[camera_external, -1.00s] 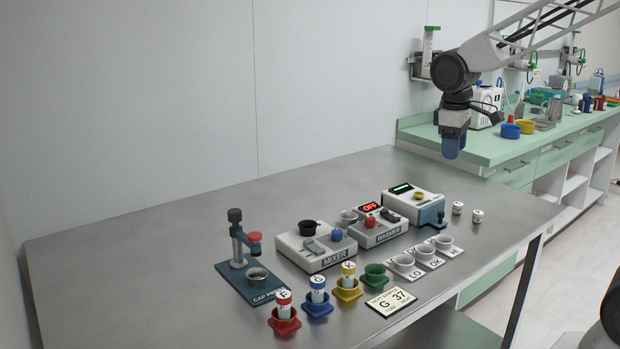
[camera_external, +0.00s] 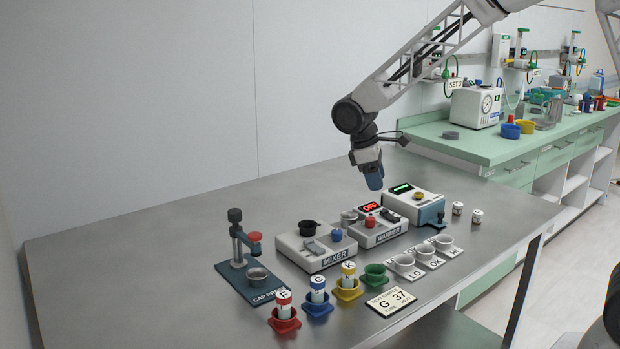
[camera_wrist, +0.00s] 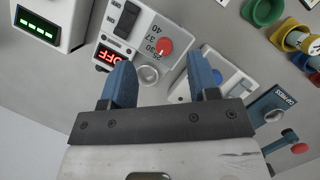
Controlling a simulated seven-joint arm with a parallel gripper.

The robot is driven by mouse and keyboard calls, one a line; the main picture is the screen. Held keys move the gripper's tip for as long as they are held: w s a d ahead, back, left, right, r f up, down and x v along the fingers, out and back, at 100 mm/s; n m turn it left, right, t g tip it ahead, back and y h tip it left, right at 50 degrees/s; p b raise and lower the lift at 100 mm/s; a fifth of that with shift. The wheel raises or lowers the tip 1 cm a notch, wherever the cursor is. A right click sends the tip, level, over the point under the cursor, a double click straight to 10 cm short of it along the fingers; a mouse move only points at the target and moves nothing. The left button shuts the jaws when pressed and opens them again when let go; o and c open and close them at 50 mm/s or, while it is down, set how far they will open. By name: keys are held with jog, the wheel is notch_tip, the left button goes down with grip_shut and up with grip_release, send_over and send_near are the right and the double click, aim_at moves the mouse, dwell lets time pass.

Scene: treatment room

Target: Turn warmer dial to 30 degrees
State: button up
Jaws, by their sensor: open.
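The warmer (camera_external: 378,230) is a pale box with a red display reading OFF, a small cup at its left end and a red dial (camera_external: 370,221). In the wrist view the red dial (camera_wrist: 165,46) sits beside the printed numbers 25, 30, 37 and 40, and the warmer's display (camera_wrist: 107,56) glows red. A dark rocker switch (camera_wrist: 127,18) is near the dial. My gripper (camera_external: 375,186) hangs above the back of the warmer, pointing down. In the wrist view its blue fingers (camera_wrist: 163,72) are apart with nothing between them.
The mixer (camera_external: 316,246) stands left of the warmer, and a device with a green display (camera_external: 413,203) stands right. Labelled cups (camera_external: 424,252) are in front. A cap press (camera_external: 250,272) and coloured cup holders (camera_external: 348,290) are further left. The table's rear left is clear.

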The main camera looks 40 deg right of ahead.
jog(key=n, duration=0.1)
send_near(370, 218)
jog(key=f, duration=0.2)
jog(key=shift+w+r+g+h, duration=0.15)
jog(key=shift+r+g+h, duration=0.05)
jog(key=shift+g+h, duration=0.1)
jog(key=shift+f, duration=0.15)
jog(key=shift+x, duration=3.75)
jog(key=shift+c, duration=0.3)
jog(key=c, duration=0.9)
jog(key=shift+o, duration=0.2)
